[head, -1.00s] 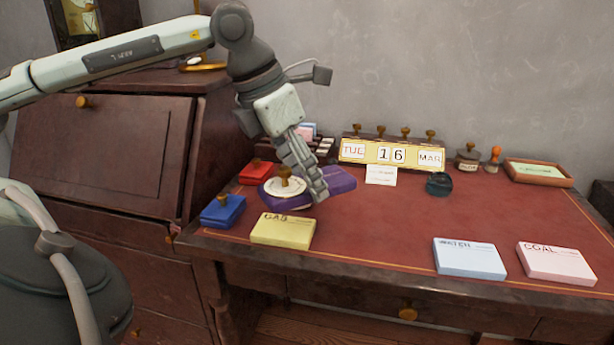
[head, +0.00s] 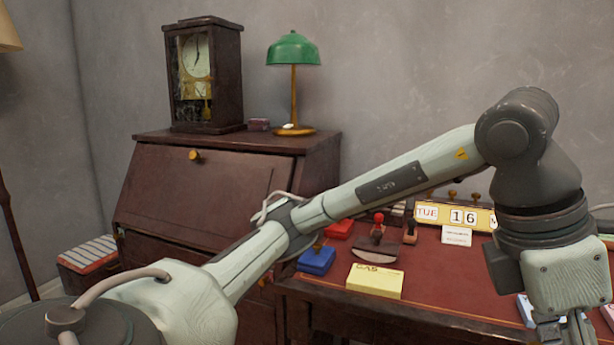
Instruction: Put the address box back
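No box in view is clearly marked as the address box. A small dark reddish box (head: 258,124) lies on top of the bureau, between the clock and the lamp. My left arm crosses the view from the lower left. My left gripper (head: 563,332) hangs at the lower right over the desk. Its fingers are cut off by the bottom edge, so I cannot see whether it is open or holds anything. My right gripper is not in view.
The desk (head: 440,283) carries a blue pad (head: 317,261), a red pad (head: 340,228), yellow cards (head: 374,281), a red-knobbed desk tool (head: 376,246) and a date display (head: 457,216). A clock (head: 204,75) and a green lamp (head: 294,50) stand on the bureau (head: 203,185).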

